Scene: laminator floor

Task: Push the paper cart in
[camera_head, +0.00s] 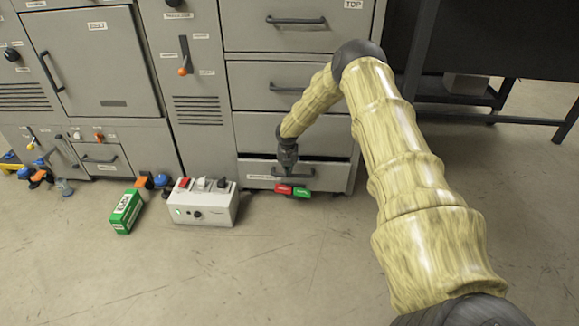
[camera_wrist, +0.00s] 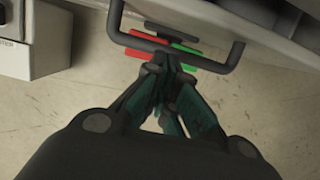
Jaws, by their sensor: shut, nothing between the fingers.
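A low grey pull-out front with a dark bar handle (camera_wrist: 233,56) sits at the bottom of the grey drawer cabinet. This pull-out (camera_head: 256,171) seems to be the paper cart, though its small label is not readable. It stands out a little, with a dark gap above it. My gripper (camera_head: 289,168) points down at its handle. In the wrist view, my gripper (camera_wrist: 170,72) has its fingers together and empty, close to the handle bar. I cannot tell whether they touch it. My arm hides part of the cabinet's right side.
Red (camera_head: 282,189) and green (camera_head: 302,192) blocks show low at the pull-out's front. A white control box (camera_head: 205,207) and a green box (camera_head: 126,212) stand on the floor to the left. A dark table (camera_head: 500,45) stands at right. The front floor is clear.

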